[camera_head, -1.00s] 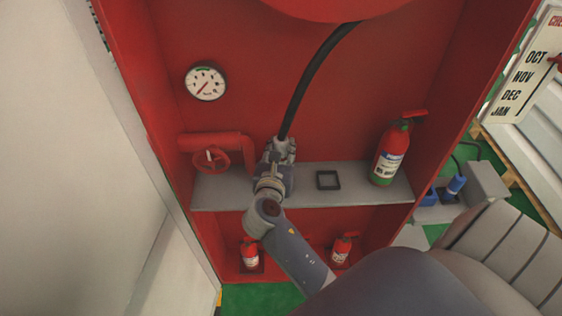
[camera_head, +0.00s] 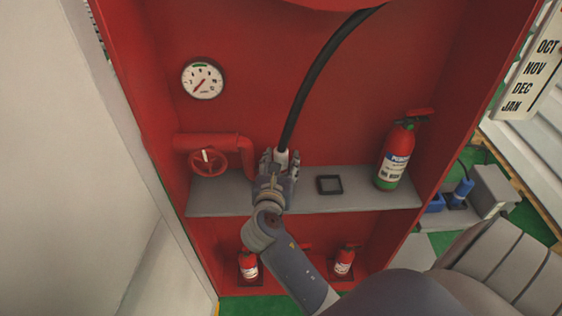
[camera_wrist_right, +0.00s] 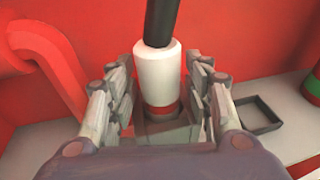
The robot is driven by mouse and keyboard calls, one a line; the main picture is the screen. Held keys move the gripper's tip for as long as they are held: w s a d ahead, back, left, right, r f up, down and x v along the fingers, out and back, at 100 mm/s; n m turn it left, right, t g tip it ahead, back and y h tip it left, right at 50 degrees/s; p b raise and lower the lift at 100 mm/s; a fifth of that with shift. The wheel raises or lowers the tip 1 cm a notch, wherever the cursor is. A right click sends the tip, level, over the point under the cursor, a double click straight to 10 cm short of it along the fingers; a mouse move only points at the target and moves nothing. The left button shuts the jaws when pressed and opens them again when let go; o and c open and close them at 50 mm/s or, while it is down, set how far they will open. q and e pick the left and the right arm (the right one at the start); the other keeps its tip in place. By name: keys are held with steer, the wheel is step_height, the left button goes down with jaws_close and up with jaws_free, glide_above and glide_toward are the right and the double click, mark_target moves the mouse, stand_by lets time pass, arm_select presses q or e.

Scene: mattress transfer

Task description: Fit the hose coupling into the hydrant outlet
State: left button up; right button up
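The hose coupling (camera_wrist_right: 157,76) is a white cylinder with a red band near its lower end, on a black hose (camera_head: 318,72). It stands about upright over the grey shelf. My right gripper (camera_head: 280,157) is around it, one finger on each side. In the right wrist view the fingers (camera_wrist_right: 162,85) are spread, with a narrow gap beside the coupling. The coupling's lower end goes down into a grey square-edged part (camera_wrist_right: 178,131); I cannot tell whether this is the hydrant outlet. A red pipe (camera_head: 212,142) with a handwheel valve (camera_head: 207,162) is at left. My left gripper is out of view.
The grey shelf (camera_head: 222,197) crosses a red cabinet. On it, a black square frame (camera_head: 329,184) and a fire extinguisher (camera_head: 397,155) stand to the right. A gauge (camera_head: 202,79) is on the back wall. Two small extinguishers (camera_head: 248,264) (camera_head: 344,260) are below the shelf.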

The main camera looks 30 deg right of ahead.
steer(key=shift+r, duration=0.1)
steer(key=b+v, duration=0.1)
steer(key=v, duration=1.1)
